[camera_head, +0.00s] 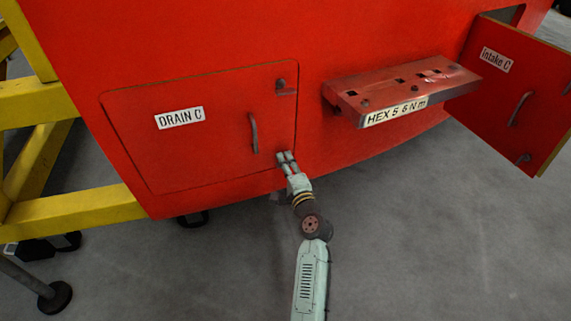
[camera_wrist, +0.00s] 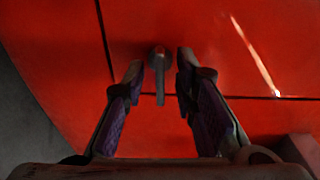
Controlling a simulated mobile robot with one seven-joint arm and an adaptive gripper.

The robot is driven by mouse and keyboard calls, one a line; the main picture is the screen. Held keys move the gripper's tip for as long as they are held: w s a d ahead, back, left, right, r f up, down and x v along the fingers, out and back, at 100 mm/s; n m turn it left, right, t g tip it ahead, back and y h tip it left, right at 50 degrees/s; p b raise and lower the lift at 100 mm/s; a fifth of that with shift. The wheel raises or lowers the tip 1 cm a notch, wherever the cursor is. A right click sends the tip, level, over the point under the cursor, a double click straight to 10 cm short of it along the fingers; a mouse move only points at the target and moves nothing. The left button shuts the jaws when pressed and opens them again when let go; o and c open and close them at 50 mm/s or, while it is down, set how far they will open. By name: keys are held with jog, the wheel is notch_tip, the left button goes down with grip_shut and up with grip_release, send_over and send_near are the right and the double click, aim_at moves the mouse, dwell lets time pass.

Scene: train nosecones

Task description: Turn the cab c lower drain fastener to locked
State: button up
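The red DRAIN C door (camera_head: 200,150) is closed flush in the red nosecone in the head view. Its lower drain fastener is mostly hidden behind my gripper (camera_head: 286,157) at the door's lower right corner. In the wrist view the lower fastener (camera_wrist: 159,75) is a dark round head with a short lever that points down the picture. My gripper (camera_wrist: 160,70) is open, with one finger on each side of the fastener. Small gaps seem to show between the fingers and the lever; contact is hard to judge.
The door has an upper fastener (camera_head: 281,85) and a curved handle (camera_head: 253,132). A red tool shelf (camera_head: 400,88) marked HEX 5 6 Nm juts out to the right. The Intake C door (camera_head: 515,95) stands open further right. A yellow frame (camera_head: 75,208) is at the left.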

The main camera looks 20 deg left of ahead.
jog(key=v, duration=1.2)
dwell(0.3)
